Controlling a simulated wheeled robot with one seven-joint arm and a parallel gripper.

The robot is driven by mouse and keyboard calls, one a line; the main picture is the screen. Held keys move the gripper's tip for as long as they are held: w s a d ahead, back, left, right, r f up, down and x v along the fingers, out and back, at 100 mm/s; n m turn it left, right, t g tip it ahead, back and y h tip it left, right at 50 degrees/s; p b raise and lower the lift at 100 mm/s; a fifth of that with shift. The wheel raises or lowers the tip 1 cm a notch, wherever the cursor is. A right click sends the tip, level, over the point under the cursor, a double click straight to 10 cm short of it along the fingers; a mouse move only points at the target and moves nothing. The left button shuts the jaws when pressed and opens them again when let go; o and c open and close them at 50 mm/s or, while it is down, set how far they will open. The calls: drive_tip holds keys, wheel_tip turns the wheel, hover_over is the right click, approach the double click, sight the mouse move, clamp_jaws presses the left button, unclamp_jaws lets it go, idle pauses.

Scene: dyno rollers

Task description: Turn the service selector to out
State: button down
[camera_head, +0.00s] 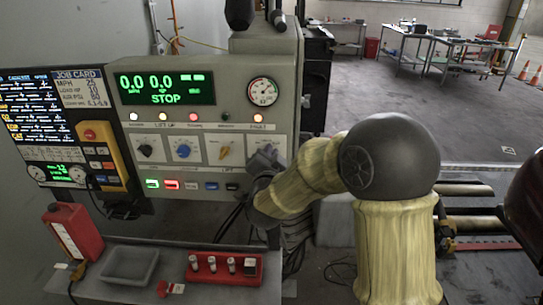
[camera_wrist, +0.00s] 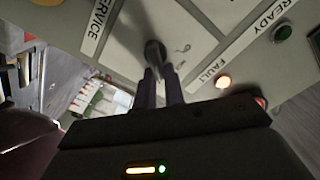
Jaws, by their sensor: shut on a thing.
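The service selector is a small dark knob (camera_wrist: 153,48) on a pale plate beside the "SERVICE" label in the wrist view. My gripper (camera_wrist: 162,78) has its two dark fingers closed on this knob. The knob's pointer direction cannot be read behind the fingers. In the head view my gripper (camera_head: 264,160) is at the rightmost plate (camera_head: 254,143) of the knob row and hides the knob there.
To its left are a yellow knob (camera_head: 224,151), a blue knob (camera_head: 182,151) and a black knob (camera_head: 145,150). Lit push buttons (camera_head: 171,185) run below. A red tray (camera_head: 224,270) and a grey tray (camera_head: 130,266) sit on the shelf.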

drive_tip(key=shift+s+a+f, duration=0.1)
drive_tip(key=shift+f, duration=0.35)
drive_tip(key=c, duration=1.5)
unclamp_jaws()
drive_tip(key=shift+r, duration=0.25)
drive_tip(key=s+b, duration=0.1)
drive_tip(key=s, duration=0.4)
drive_tip(key=s+b, duration=0.1)
drive_tip(key=s, duration=0.5)
drive_tip(key=s+b, duration=0.2)
drive_tip(key=s, duration=0.4)
drive_tip(key=shift+s+a, duration=0.1)
drive_tip(key=shift+a, duration=0.25)
